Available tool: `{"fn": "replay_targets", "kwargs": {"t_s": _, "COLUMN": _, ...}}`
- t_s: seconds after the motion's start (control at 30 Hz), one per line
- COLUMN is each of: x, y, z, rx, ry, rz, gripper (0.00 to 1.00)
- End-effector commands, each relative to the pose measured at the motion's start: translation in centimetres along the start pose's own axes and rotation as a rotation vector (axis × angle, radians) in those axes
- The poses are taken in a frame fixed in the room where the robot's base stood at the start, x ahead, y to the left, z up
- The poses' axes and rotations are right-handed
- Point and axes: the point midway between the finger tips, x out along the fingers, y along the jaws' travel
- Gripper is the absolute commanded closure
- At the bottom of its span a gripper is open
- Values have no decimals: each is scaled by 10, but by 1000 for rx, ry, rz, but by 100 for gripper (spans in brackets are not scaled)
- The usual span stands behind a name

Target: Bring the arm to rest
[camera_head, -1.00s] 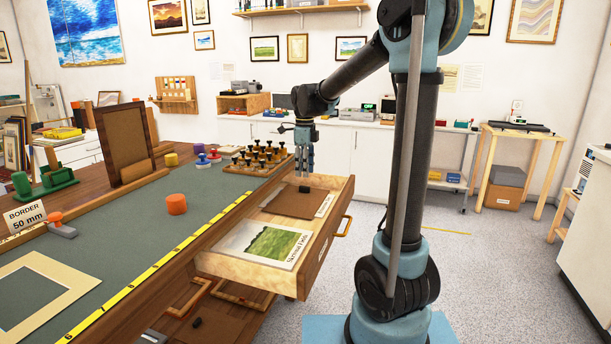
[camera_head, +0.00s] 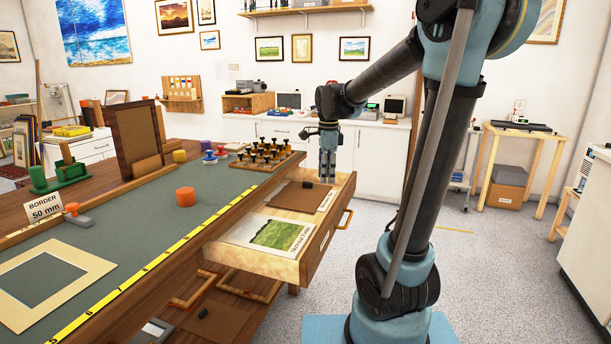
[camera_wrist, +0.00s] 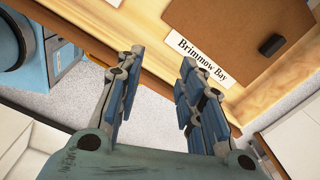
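My gripper (camera_head: 327,164) hangs pointing down over the far right end of the open drawer (camera_head: 254,266) in the head view. In the wrist view my gripper (camera_wrist: 158,85) has its two fingers apart with nothing between them. Beyond the fingers lie the drawer's wooden edge and a label reading "Brimmow Bay" (camera_wrist: 203,60). A brown board (camera_wrist: 232,25) with a small dark block (camera_wrist: 271,45) on it lies in the drawer. A green landscape print (camera_head: 275,234) lies at the drawer's near end.
The workbench (camera_head: 138,220) stands left of the drawer, with a cream mat (camera_head: 88,262), an orange cylinder (camera_head: 185,197) and a rack of stamps (camera_head: 264,155) on it. A brown frame (camera_head: 130,138) stands upright there. Floor (camera_head: 475,275) to the right is clear.

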Motion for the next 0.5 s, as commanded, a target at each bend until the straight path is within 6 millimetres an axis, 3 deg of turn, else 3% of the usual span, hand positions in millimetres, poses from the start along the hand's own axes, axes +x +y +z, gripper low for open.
{"fn": "replay_targets", "kwargs": {"t_s": 0.5, "x": 29, "y": 127, "z": -66, "rx": -673, "ry": 23, "rz": -68, "gripper": 65}}
